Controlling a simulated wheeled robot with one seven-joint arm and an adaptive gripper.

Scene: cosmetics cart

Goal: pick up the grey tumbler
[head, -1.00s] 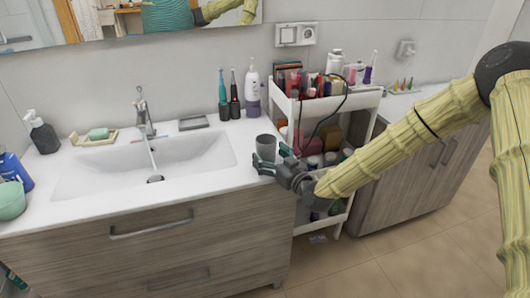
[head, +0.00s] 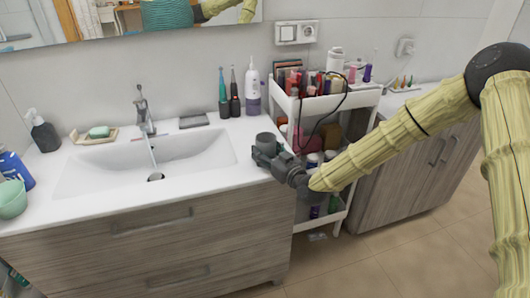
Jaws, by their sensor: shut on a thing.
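The grey tumbler (head: 265,138) stands upright at the right end of the white sink counter, close to its front edge. My gripper (head: 264,153) is at the tumbler from the front right, its dark fingers closed around the tumbler's body. The tumbler's rim shows above the fingers; its lower part is hidden behind the gripper, so I cannot tell if its base touches the counter.
A white cart (head: 318,105) full of cosmetics stands right of the counter, with a black cable hanging over it. Toothbrushes (head: 234,100) and a white-and-purple bottle (head: 253,90) stand behind the tumbler. The sink basin (head: 190,155) lies to the left. A wall socket (head: 297,33) is above.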

